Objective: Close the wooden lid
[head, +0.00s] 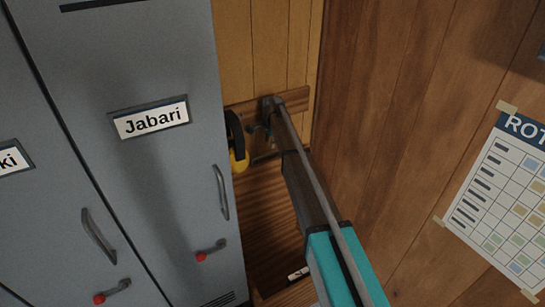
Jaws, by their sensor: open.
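A brown wooden panel (262,205) with sideways grain shows in the gap between the grey locker and my arm, low in the corner. It looks like the wooden lid or part of its box; I cannot tell how far open it stands. A wooden edge with a small white label (298,273) shows below it, partly hidden by my arm. My teal and grey arm reaches from the lower right up into the corner. My gripper (263,120) is at its far end, small and dark, open, in front of the wooden rail and above the panel. I see nothing held in it.
Grey lockers (130,70) with handles and red-tipped latches fill the left; one reads "Jabari". A black and yellow item (238,145) hangs beside the locker near the rail (294,101). A wood-panelled wall (390,120) with a rota sheet (500,205) closes off the right.

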